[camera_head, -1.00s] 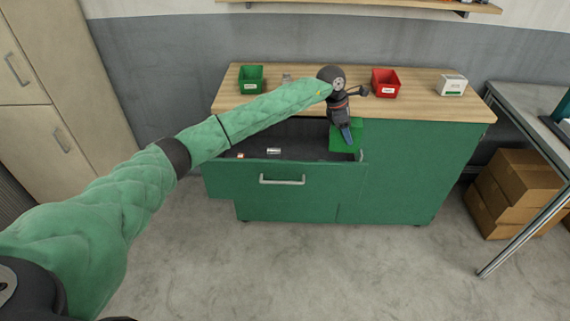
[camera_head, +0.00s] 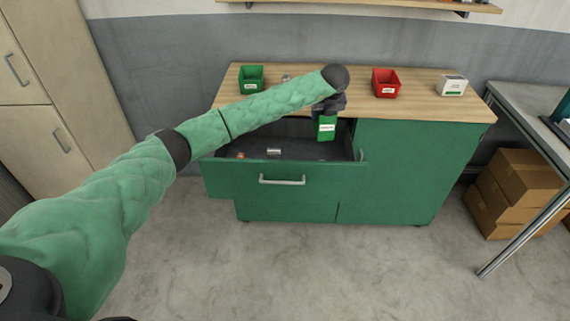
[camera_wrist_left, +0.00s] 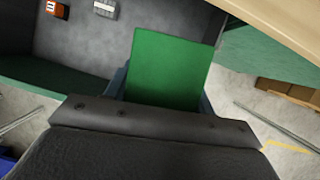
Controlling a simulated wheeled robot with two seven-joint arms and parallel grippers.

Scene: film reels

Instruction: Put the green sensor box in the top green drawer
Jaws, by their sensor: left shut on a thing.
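The green sensor box (camera_head: 326,129), with a white label, is at the right end of the open top drawer, at or just above the opening. My left gripper (camera_head: 324,113) is shut on it from above. The green box (camera_wrist_left: 172,66) also shows in the left wrist view between the fingers, with the drawer interior beyond. The top green drawer (camera_head: 225,178) is pulled out, with its metal handle on the front. Whether the box touches the drawer floor cannot be told. My right gripper is not in view.
A small metallic item (camera_head: 274,152) and an orange item (camera_wrist_left: 57,9) lie in the drawer's left part. A green bin (camera_head: 251,86), a red bin (camera_head: 386,90) and a white box (camera_head: 452,85) stand on the wooden top. Cardboard boxes (camera_head: 515,190) are at right.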

